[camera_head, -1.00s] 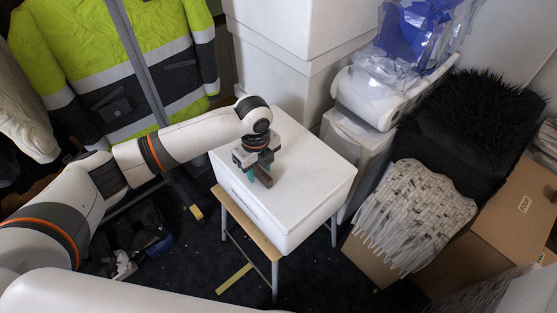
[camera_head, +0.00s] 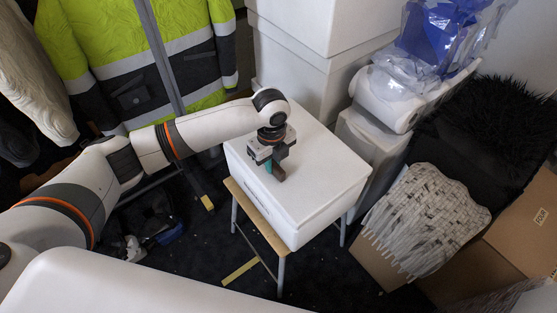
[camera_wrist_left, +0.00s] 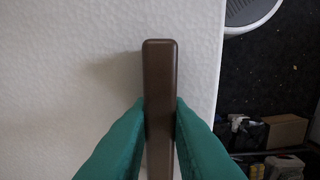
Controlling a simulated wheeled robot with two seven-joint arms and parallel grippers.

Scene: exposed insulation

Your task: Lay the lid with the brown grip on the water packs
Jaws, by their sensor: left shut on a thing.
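The white lid (camera_head: 318,165) with the brown grip (camera_head: 279,173) is on top of the white foam box (camera_head: 315,220), which stands on a small stool. I see no clear gap between lid and box. My left gripper (camera_head: 272,167) comes down over the lid, and its teal fingers are shut on the brown grip. In the left wrist view, the fingers (camera_wrist_left: 160,118) press both sides of the upright grip (camera_wrist_left: 160,65), with the pale lid (camera_wrist_left: 70,60) beneath. I cannot make out water packs; the box's inside is hidden. My right gripper is out of view.
Stacked white boxes (camera_head: 300,65) stand close behind. A white container with clear and blue plastic wrap (camera_head: 435,35) is at the back right. A cardboard box (camera_head: 520,225) and black fur (camera_head: 475,130) lie right. A hi-vis jacket (camera_head: 140,60) hangs at left.

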